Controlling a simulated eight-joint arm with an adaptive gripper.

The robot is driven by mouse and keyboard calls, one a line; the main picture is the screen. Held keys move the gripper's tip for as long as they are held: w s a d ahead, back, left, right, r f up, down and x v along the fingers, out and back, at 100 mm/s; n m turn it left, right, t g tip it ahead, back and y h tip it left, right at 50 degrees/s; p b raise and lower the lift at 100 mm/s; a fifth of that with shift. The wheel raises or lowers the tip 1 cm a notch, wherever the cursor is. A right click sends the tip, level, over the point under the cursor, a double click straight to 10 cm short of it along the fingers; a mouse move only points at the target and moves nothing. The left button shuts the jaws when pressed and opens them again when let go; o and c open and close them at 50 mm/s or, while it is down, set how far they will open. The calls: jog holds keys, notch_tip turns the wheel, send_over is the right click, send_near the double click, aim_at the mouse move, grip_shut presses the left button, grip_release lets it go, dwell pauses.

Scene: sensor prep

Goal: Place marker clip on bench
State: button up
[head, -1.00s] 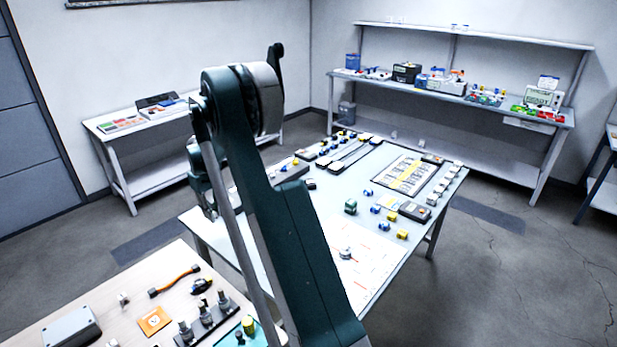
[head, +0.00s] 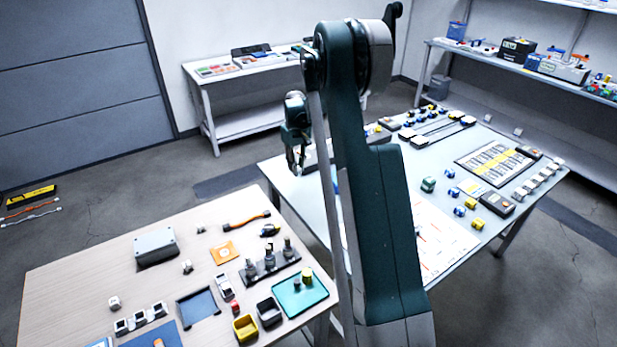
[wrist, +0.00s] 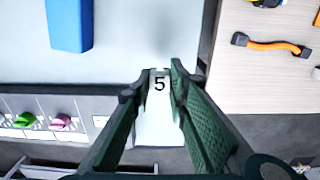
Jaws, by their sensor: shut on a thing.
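My gripper (head: 296,160) hangs over the left edge of the pale grey table, near the gap to the wood-topped table. In the wrist view my gripper (wrist: 157,75) is shut on a small white piece marked "5" (wrist: 159,84), which looks like the marker clip. The piece sits between the green finger pads, and its lower part is partly hidden by them. In the head view it is too small to make out. Two work surfaces could be the bench: the wood-topped table (head: 90,265) and the pale grey table (head: 440,165). I cannot tell which.
The wood top holds a grey box (head: 156,246), an orange cable (head: 247,219), a teal tray (head: 318,290) and a yellow bin (head: 245,327). A blue block (wrist: 68,25) lies below the gripper on the grey table. Clips in a labelled strip (wrist: 45,122) show at lower left.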

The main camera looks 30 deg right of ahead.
jog(key=shift+f, duration=2.25)
jog(key=shift+f+b, duration=0.45)
jog(key=shift+f, duration=1.45)
jog(key=shift+f, duration=0.1)
jog(key=shift+o, duration=1.3)
jog(key=o, duration=0.4)
notch_tip(320, 180, up, 12)
jog(key=shift+r+p, duration=0.15)
jog(key=shift+p, duration=0.5)
